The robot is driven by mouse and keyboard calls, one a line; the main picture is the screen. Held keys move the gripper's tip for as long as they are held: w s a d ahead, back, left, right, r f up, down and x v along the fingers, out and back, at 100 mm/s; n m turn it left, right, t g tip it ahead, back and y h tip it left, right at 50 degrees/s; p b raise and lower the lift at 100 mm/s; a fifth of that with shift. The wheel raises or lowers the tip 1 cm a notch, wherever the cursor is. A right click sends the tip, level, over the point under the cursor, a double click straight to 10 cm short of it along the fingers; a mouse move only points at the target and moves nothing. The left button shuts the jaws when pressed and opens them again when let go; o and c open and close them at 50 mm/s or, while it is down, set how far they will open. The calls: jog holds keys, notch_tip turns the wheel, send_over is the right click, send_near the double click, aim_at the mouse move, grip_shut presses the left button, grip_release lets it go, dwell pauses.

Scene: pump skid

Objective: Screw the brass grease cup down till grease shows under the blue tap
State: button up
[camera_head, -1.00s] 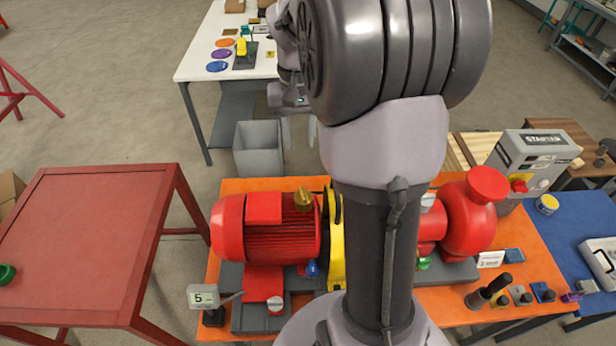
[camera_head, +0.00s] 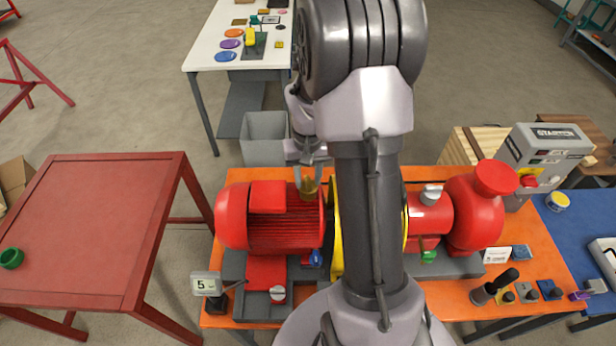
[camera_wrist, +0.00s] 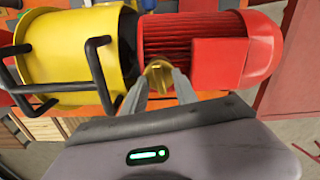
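The brass grease cup (camera_head: 308,189) stands on top of the red motor (camera_head: 268,220), near its yellow-guard end. In the wrist view the cup (camera_wrist: 158,76) shows between my two fingertips. My gripper (camera_head: 307,172) is above the cup with its fingers spread to either side; in the wrist view my gripper (camera_wrist: 160,80) has a finger on each side of the cup. I cannot tell whether the fingers touch it. The blue tap (camera_head: 316,258) is low on the motor's front side, below the cup. No grease can be made out under it at this size.
The yellow guard (camera_head: 337,235) stands close to the right of the cup; its black bars (camera_wrist: 97,65) show in the wrist view. The red pump (camera_head: 474,210) is farther right. A gauge display (camera_head: 206,284) stands front left. A red table (camera_head: 85,225) is at the left.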

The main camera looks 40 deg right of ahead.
grip_shut()
jog(key=shift+m+b, duration=0.35)
jog(key=shift+m, duration=0.05)
jog(key=m+b, duration=0.2)
jog(key=m, duration=0.1)
jog(key=shift+f+m+b, duration=0.1)
jog(key=shift+m+b, duration=0.25)
jog(key=shift+m, duration=0.05)
jog(key=shift+m+b, duration=1.15)
jog(key=shift+m, duration=0.95)
jog(key=shift+r, duration=0.2)
grip_release()
